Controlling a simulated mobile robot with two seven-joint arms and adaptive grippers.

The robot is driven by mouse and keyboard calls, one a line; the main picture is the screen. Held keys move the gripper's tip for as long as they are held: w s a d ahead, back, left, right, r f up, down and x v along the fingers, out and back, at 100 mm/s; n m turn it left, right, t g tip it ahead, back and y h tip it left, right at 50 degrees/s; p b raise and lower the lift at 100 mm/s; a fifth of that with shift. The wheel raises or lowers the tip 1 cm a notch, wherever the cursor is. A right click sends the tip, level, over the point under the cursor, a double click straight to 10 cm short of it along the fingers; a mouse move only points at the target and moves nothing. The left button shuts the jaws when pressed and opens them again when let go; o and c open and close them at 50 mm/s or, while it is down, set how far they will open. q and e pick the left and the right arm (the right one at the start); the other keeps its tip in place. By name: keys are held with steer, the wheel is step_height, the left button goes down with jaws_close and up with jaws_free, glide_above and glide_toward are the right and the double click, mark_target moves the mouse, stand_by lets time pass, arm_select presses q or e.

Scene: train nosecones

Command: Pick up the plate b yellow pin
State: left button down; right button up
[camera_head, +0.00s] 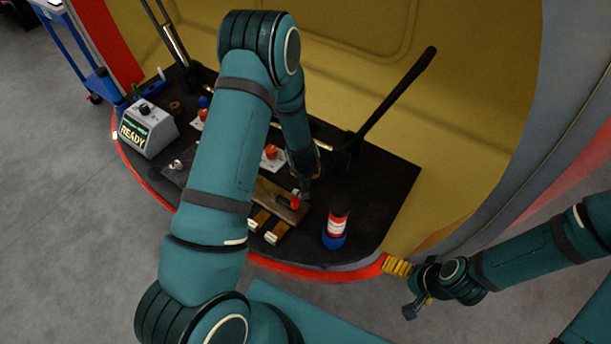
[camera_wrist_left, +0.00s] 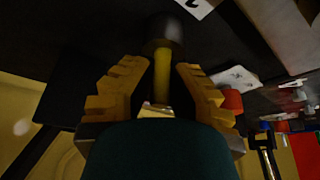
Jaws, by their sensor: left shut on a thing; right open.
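In the left wrist view a yellow pin (camera_wrist_left: 162,72) with a dark round end stands between the yellow ridged fingers of my left gripper (camera_wrist_left: 160,90), which is shut on it. In the head view my left gripper (camera_head: 304,190) points down at the dark table, by a brown block (camera_head: 281,199) and a small red part (camera_head: 295,203). The pin cannot be made out there, and my left arm covers part of the table. My right gripper (camera_head: 409,286) is open and empty outside the table's front right edge. I cannot tell which part is plate b.
On the dark table (camera_head: 376,195) stand a grey box reading READY (camera_head: 148,129), a red and blue bottle (camera_head: 337,227) and a long black lever (camera_head: 392,98). An orange-red part (camera_head: 271,152) sits on a white card. A yellow shell wall rises behind.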

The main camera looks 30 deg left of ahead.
arm_select(q)
step_height(320, 180, up, 10)
steer(key=p, duration=0.3)
stand_by(1.2)
